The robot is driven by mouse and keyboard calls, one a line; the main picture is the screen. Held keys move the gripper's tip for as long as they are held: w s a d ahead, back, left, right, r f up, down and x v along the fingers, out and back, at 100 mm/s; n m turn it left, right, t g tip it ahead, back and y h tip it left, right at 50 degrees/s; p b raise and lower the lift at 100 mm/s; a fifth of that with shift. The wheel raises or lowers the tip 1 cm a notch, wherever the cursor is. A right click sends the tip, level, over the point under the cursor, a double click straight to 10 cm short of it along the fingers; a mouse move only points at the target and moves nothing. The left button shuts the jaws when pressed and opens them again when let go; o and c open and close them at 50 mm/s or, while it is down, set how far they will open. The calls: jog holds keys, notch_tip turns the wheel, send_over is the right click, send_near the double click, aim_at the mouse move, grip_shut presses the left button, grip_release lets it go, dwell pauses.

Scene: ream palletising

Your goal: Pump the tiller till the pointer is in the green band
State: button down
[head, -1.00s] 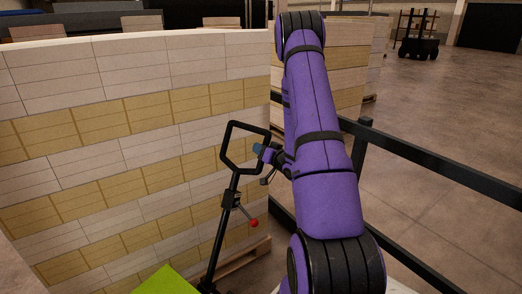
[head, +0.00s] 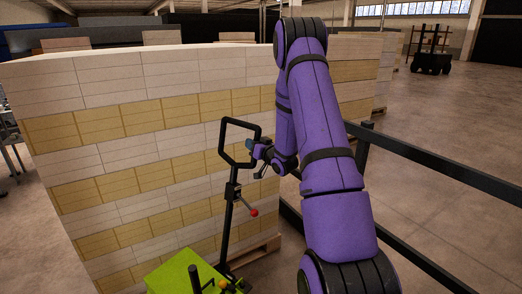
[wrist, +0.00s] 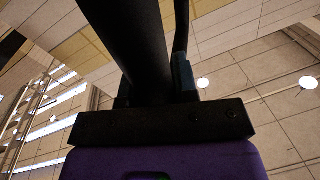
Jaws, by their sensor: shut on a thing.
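The black tiller (head: 229,215) rises from the lime-green body (head: 178,274) at the bottom of the head view and ends in an open loop handle. A small lever with a red knob (head: 254,213) sticks out from its shaft. My gripper (head: 254,148) is shut on the right side of the loop handle. In the wrist view, a thick black bar of the tiller (wrist: 145,45) runs up from between the jaws of my gripper (wrist: 152,88), with a blue pad beside it. I cannot make out the pointer or the green band in either view.
A tall stack of white and tan reams (head: 150,130) stands right behind the tiller on a wooden pallet (head: 262,246). A black rail (head: 430,176) runs along the right side. Open concrete floor (head: 450,120) lies beyond the rail.

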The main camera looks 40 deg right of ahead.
jog(key=s+a+r+n, duration=0.1)
jog(key=a+n, duration=0.1)
jog(key=a, duration=1.1)
jog(key=shift+s+a+r+t, duration=0.2)
jog(key=shift+s+r+t, duration=0.1)
jog(key=shift+r, duration=0.1)
jog(key=c, duration=0.9)
grip_release()
jog(key=shift+s+a+f, duration=0.15)
jog(key=shift+s, duration=1.75)
jog(key=shift+s+a+f, duration=0.1)
jog(key=shift+s+f, duration=0.05)
jog(key=shift+s, duration=1.7)
